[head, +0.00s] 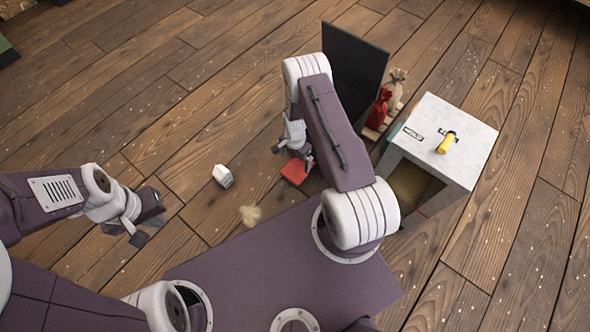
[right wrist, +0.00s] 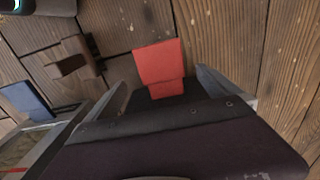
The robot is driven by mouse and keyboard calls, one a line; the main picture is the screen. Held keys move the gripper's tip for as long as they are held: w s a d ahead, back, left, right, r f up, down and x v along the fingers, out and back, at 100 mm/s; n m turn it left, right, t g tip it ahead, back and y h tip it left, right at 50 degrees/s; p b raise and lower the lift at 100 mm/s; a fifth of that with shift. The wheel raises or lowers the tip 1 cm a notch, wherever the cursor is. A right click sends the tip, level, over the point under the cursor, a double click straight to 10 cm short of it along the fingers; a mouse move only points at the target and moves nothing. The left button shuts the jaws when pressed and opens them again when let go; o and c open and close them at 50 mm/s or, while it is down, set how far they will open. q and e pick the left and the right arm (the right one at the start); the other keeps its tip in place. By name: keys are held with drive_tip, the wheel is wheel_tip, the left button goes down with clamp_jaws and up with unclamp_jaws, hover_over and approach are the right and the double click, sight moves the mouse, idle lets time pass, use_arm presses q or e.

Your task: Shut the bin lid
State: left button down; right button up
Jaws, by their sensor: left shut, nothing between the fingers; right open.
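No bin is plainly recognisable. A tall dark panel (head: 355,65), possibly a raised lid, stands upright behind my right arm, which hides its lower left part. My right gripper (head: 291,158) is open and empty, low over the floor, left of the panel and apart from it. A flat red piece (head: 294,171) lies just below that gripper; in the right wrist view it shows between and beyond the fingers (right wrist: 160,68). My left gripper (head: 140,228) is shut and empty, above the floor at the left.
A white-topped box (head: 465,130) with an open front and a yellow knob (head: 446,143) stands at the right. A red sack (head: 379,108) and a beige sack (head: 396,85) stand beside the panel. A small white block (head: 223,176) and a tan patch (head: 250,215) lie on the floor.

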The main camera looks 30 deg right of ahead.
sight(295, 171)
wheel_tip(295, 171, down, 9)
drive_tip(key=b, duration=0.5)
drive_tip(key=shift+r+b, duration=0.15)
drive_tip(key=shift+b, duration=0.2)
drive_tip(key=shift+r, duration=0.15)
